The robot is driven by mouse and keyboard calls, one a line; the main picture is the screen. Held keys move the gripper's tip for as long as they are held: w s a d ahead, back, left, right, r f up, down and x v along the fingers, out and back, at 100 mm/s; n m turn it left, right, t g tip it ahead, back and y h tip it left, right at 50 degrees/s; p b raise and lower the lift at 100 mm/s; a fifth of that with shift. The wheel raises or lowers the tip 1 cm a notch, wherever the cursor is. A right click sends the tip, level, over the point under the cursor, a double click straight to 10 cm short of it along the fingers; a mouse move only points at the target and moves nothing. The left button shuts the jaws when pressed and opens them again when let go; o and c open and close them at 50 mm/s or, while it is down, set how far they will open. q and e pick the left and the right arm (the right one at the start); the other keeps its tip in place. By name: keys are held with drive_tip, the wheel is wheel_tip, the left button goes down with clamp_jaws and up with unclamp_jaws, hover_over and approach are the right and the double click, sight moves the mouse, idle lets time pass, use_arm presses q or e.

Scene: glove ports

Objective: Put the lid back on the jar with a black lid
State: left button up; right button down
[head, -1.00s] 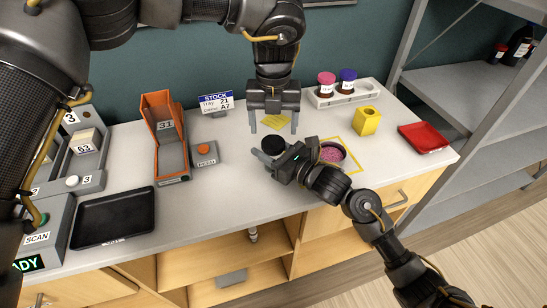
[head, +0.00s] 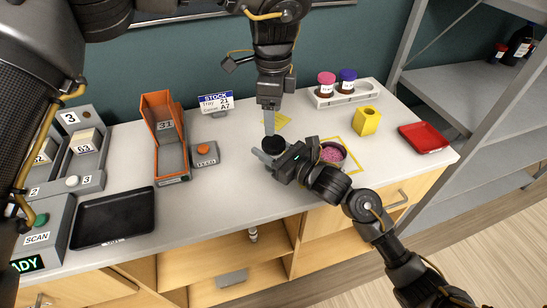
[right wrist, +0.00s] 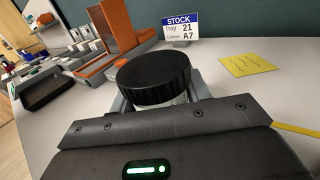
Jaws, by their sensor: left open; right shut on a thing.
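The black lid (head: 273,144) is a ribbed round cap. In the right wrist view the lid (right wrist: 154,78) sits on top of a clear jar (right wrist: 181,100), most of which is hidden; I cannot tell how tightly it sits. My right gripper (head: 268,157) is shut on the jar from the front, its fingers at either side below the lid. My left gripper (head: 269,132) is open and points down over the lid, fingertips close to its top. Its fingers line up one behind the other in the head view, so contact with the lid is unclear.
A round container with pink contents (head: 333,153) stands just right of my right gripper. An orange chute (head: 165,135) and a black tray (head: 114,216) are left.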

sight(273, 141)
use_arm(q)
drive_tip(key=shift+n, duration=0.6)
drive_tip(key=shift+f, duration=4)
drive_tip(key=shift+c, duration=0.3)
drive_tip(key=c, duration=0.9)
drive_tip(key=m, duration=1.1)
drive_tip(key=shift+m, duration=0.4)
drive_tip(key=m, duration=0.4)
